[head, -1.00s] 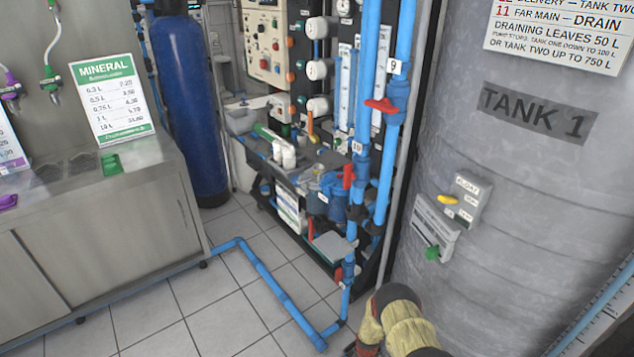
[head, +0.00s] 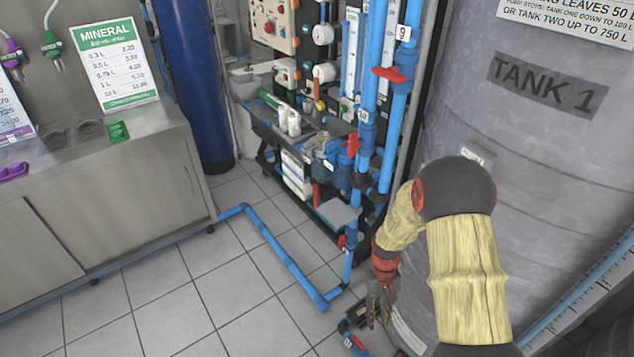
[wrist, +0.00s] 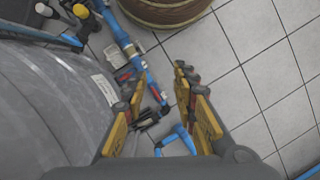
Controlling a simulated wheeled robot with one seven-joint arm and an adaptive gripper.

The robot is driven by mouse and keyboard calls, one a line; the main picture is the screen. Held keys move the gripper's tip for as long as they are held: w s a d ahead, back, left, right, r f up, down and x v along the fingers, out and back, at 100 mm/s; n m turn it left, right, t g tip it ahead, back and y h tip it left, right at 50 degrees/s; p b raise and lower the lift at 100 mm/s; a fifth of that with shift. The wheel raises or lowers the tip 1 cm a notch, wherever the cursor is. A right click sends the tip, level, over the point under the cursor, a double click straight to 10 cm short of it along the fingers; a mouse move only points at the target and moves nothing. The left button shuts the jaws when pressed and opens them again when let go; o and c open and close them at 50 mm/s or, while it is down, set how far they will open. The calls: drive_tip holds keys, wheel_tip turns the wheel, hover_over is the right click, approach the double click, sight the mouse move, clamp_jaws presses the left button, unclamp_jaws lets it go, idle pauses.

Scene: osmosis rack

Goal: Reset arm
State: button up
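My arm shows at the lower right of the head view, with yellow padded links and a dark elbow joint, in front of the grey tank marked TANK 1 (head: 545,85). My gripper (head: 378,308) points down at the end of it, low beside the tank's base. In the wrist view my gripper (wrist: 154,88) has its two yellow fingers well apart, with nothing held between them. Floor and blue pipe (wrist: 150,80) show beyond the fingers.
Blue floor piping (head: 285,272) runs between the steel counter (head: 100,225) and the rack. Upright pipes with red valve handles (head: 390,74) stand left of my arm. The tank wall (wrist: 50,100) is close on the left in the wrist view. Tiled floor (head: 215,290) is clear.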

drive_tip(key=s+r+t+p, duration=0.1)
drive_tip(key=s+r+t, duration=0.2)
drive_tip(key=r, duration=1.2)
drive_tip(key=s+r+m+t+p, duration=0.1)
drive_tip(key=s+r+t+p, duration=0.1)
drive_tip(key=s+r, duration=0.7)
drive_tip(key=s+r+t+p, duration=0.2)
drive_tip(key=s+r+t, duration=0.2)
drive_tip(key=r, duration=1.8)
drive_tip(key=shift+s+r, duration=0.25)
drive_tip(key=shift+s, duration=0.7)
